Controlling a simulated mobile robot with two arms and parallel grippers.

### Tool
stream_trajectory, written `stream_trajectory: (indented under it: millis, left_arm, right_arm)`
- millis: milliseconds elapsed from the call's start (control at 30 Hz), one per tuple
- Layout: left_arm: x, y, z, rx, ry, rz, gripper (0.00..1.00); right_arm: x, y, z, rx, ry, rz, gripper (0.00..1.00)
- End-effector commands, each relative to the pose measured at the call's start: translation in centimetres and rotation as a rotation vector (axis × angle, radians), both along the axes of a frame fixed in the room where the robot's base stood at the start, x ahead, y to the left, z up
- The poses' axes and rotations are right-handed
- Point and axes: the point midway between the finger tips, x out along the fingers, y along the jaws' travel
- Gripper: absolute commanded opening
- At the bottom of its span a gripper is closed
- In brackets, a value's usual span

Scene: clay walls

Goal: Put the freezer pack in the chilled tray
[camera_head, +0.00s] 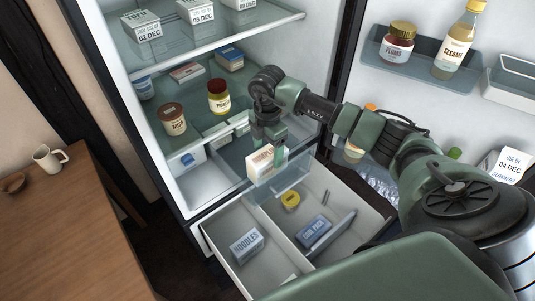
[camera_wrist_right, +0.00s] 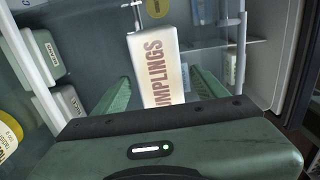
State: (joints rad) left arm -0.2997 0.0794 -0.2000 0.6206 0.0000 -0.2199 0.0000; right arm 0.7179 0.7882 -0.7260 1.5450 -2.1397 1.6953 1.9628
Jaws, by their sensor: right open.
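A white box lettered DUMPLINGS (camera_head: 262,165) is upright and slightly tilted at the fridge's lower front; it also shows in the wrist view (camera_wrist_right: 155,60). My right gripper (camera_head: 270,150) is over it, open, with green fingers on both sides of the box in the wrist view (camera_wrist_right: 161,76). I cannot tell whether they touch it or what bears the box. A blue box lettered COOL PACK (camera_head: 314,232) lies in the right part of the pulled-out drawer (camera_head: 262,226). I cannot tell which part is the chilled tray. My left gripper is not in view.
A NOODLES box (camera_head: 246,245) lies in the drawer's left part, and a yellow-lidded item (camera_head: 291,199) in its right part. Jars (camera_head: 218,97) stand on the shelf above. The open door holds bottles (camera_head: 458,40) at right. A wooden table (camera_head: 62,235) is at left.

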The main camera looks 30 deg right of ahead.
Motion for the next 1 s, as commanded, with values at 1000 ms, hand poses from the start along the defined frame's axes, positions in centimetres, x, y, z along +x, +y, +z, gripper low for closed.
stream_trajectory:
  millis: [1000]
  left_arm:
    - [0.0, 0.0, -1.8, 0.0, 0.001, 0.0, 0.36]
  right_arm:
    - [0.0, 0.0, 10.4, 0.0, 0.0, 0.0, 0.72]
